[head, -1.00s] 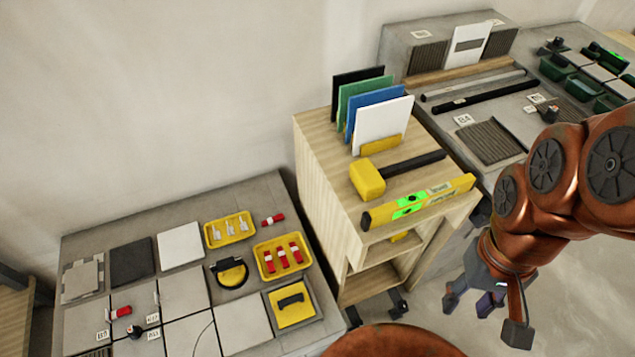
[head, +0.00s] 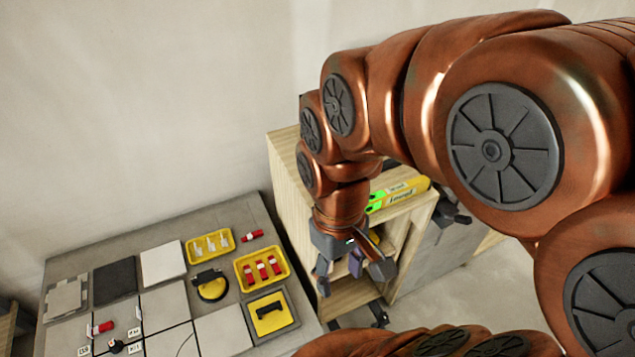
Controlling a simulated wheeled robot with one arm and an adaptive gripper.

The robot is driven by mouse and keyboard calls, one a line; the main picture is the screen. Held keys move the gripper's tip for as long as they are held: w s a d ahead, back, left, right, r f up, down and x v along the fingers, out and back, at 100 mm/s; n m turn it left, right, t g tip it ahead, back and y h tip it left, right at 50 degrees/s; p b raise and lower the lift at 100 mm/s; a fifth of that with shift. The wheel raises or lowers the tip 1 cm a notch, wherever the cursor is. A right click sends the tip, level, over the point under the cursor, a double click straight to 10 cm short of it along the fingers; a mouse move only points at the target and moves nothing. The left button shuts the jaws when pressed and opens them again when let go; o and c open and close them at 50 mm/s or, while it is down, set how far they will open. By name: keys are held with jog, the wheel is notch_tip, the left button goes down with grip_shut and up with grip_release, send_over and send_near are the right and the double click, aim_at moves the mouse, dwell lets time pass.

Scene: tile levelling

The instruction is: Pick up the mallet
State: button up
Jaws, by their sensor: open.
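The mallet is hidden in the current head view; my arm covers the part of the wooden cart's top where its yellow head and dark handle showed earlier. My gripper (head: 350,284) hangs in front of the wooden cart (head: 290,190), below its top, with fingers apart and pointing down. The yellow-green spirit level (head: 405,194) is partly visible on the cart's top, just right of my wrist.
A grey table (head: 225,215) at left bears tiles, a yellow tray with red-handled items (head: 262,268), a yellow tray with light pieces (head: 208,244) and a black-handled yellow tool (head: 270,312). Floor shows right of the cart.

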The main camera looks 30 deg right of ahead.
jog(key=w+d+n+y+b, duration=0.1)
jog(key=w+d+n, duration=0.3)
jog(key=w, duration=0.5)
jog(key=w+d+n+y, duration=0.1)
jog(key=w+d+n, duration=0.3)
jog(key=w, duration=0.4)
jog(key=w+d+f+n, duration=0.1)
jog(key=w+d+n, duration=0.1)
jog(key=d, duration=0.4)
jog(key=w+d+f+n+t+y+b, duration=0.1)
jog(key=w+d+f+n, duration=0.1)
jog(key=d, duration=0.4)
jog(key=w+d+f+n+t+y, duration=0.1)
jog(key=w+d+n, duration=0.3)
jog(key=w+d, duration=0.1)
jog(key=shift+w+d+f, duration=0.15)
jog(key=shift+w+d, duration=0.15)
jog(key=shift+d, duration=0.4)
jog(key=shift+p+x, duration=1.2)
jog(key=shift+x, duration=2.7)
jog(key=shift+w+d, duration=0.1)
jog(key=shift+w, duration=0.1)
grip_shut()
